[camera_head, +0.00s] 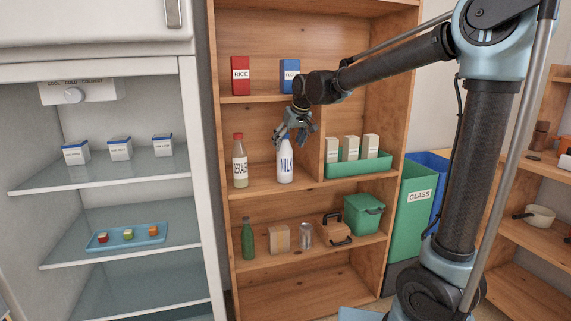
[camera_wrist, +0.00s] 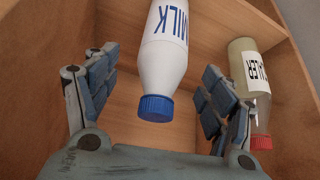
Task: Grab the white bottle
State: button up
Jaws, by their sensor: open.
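The white bottle (camera_head: 285,167), with a blue cap and "MILK" lettering, stands upright on the middle shelf of the wooden cabinet. My gripper (camera_head: 295,130) is over its top in the head view and hides part of the cap. In the wrist view the white bottle (camera_wrist: 165,55) appears upside down, its blue cap between the two open fingers of my gripper (camera_wrist: 160,100). A gap shows between the cap and each finger. The gripper holds nothing.
A red-capped bottle (camera_head: 240,162) stands left of the white bottle, close to one finger in the wrist view (camera_wrist: 250,75). A divider and a green tray (camera_head: 357,168) with white cartons lie to the right. Red (camera_head: 240,75) and blue (camera_head: 289,75) boxes stand on the shelf above.

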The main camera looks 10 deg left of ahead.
aim_at(285, 153)
jog(key=shift+x, duration=3.1)
jog(key=shift+s, duration=0.2)
jog(key=c, duration=1.6)
